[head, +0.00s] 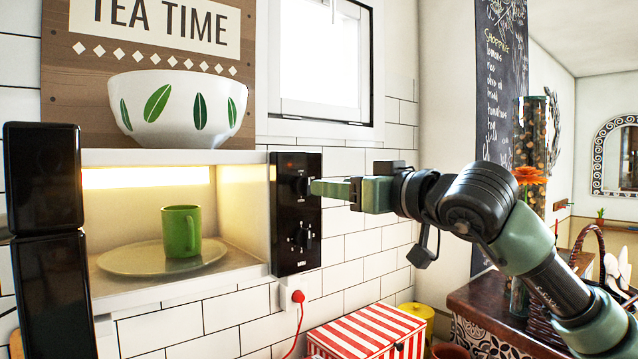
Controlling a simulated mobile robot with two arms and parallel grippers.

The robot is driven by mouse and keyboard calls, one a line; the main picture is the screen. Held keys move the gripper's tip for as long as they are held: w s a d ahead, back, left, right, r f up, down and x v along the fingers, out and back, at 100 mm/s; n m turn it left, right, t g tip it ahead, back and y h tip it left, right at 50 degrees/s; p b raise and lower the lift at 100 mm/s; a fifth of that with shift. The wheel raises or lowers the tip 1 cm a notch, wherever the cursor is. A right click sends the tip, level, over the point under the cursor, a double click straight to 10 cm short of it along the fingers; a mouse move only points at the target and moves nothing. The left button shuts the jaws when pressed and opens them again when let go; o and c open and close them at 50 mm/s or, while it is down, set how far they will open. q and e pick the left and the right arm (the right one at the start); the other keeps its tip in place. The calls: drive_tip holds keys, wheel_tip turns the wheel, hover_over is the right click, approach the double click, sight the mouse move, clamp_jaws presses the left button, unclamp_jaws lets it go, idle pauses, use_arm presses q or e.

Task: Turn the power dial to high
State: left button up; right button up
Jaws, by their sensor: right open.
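The microwave's black control panel (283,225) carries two dials, an upper dial (300,186) and a lower dial (301,237). Their markings are too small to read, so I cannot tell which one is the power dial or its setting. My right gripper (318,188) reaches in from the right, level with the upper dial. Its green fingertips are over the panel's right edge, right beside that dial. I cannot tell whether they touch it. The gripper is open, seen edge-on, with nothing visible in it. My left gripper is not in view.
The lit microwave cavity is open and holds a green mug (181,231) on a glass plate (130,260). A white leaf-patterned bowl (178,105) stands on top. A red plug (298,297) and a striped box (368,332) are below the panel. A black upright shape (43,178) stands at left.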

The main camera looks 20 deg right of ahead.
sight(309, 185)
drive_tip(key=p+x, duration=0.3)
drive_tip(key=x, duration=0.4)
drive_tip(key=shift+w+a+p, duration=0.15)
drive_tip(key=shift+p, duration=0.2)
drive_tip(key=shift+f, duration=0.1)
drive_tip(key=shift+c, duration=1.2)
clamp_jaws()
